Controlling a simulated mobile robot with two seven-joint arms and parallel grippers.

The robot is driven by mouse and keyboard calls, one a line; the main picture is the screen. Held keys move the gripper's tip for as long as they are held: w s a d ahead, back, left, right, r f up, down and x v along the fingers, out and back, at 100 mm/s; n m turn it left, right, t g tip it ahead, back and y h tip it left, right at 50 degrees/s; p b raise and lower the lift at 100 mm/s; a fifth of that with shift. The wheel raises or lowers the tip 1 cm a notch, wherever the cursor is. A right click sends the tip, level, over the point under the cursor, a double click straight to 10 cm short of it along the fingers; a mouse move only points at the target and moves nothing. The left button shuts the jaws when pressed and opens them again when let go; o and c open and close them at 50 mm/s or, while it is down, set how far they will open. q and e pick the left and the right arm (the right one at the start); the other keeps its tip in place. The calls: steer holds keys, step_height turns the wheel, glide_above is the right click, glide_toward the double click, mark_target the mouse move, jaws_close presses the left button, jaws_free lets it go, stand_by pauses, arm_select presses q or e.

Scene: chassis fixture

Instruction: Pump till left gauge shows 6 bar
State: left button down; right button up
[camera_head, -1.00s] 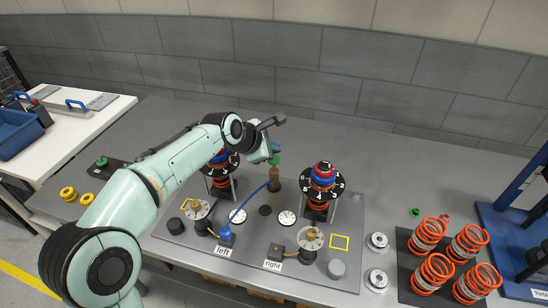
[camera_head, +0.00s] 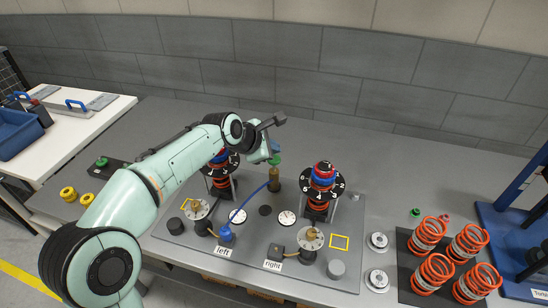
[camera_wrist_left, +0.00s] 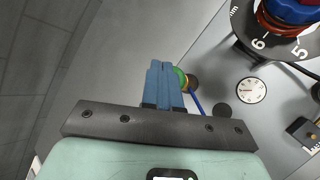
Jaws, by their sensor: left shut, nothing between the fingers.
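My left gripper (camera_head: 274,157) is shut and empty. In the left wrist view its blue fingers (camera_wrist_left: 163,84) are together, right beside the green pump knob (camera_wrist_left: 180,79); whether they touch it I cannot tell. The brass pump body (camera_head: 274,183) stands below the gripper on the grey fixture plate (camera_head: 170,246). A blue hose (camera_head: 252,196) runs from the pump to a blue fitting (camera_head: 225,233) by the "left" label. The left gauge (camera_head: 238,216) has a white dial; its reading is too small to tell. The right gauge (camera_head: 287,218) also shows in the left wrist view (camera_wrist_left: 251,91). My right gripper is not in view.
Two spring units with black numbered discs stand on the plate, the left one (camera_head: 220,165) partly behind my arm, the right one (camera_head: 322,180) clear. Orange springs (camera_head: 430,233) stand on a dark tray at right. The bench behind the plate is clear.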

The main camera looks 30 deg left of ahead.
arm_select(q)
steer(key=shift+f, duration=0.15)
steer(key=shift+f, duration=0.3)
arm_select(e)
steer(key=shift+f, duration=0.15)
arm_select(q)
steer(key=shift+f+b, duration=0.8)
steer(key=shift+f, duration=0.55)
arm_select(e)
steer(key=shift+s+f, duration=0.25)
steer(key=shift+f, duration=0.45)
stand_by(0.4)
arm_select(q)
steer(key=shift+r, duration=0.1)
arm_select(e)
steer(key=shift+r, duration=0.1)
arm_select(q)
steer(key=shift+r+p, duration=1.65)
steer(key=shift+p, duration=0.1)
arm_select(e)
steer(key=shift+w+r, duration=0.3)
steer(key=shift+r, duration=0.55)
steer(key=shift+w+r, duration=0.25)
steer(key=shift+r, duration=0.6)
arm_select(q)
steer(key=shift+r, duration=0.1)
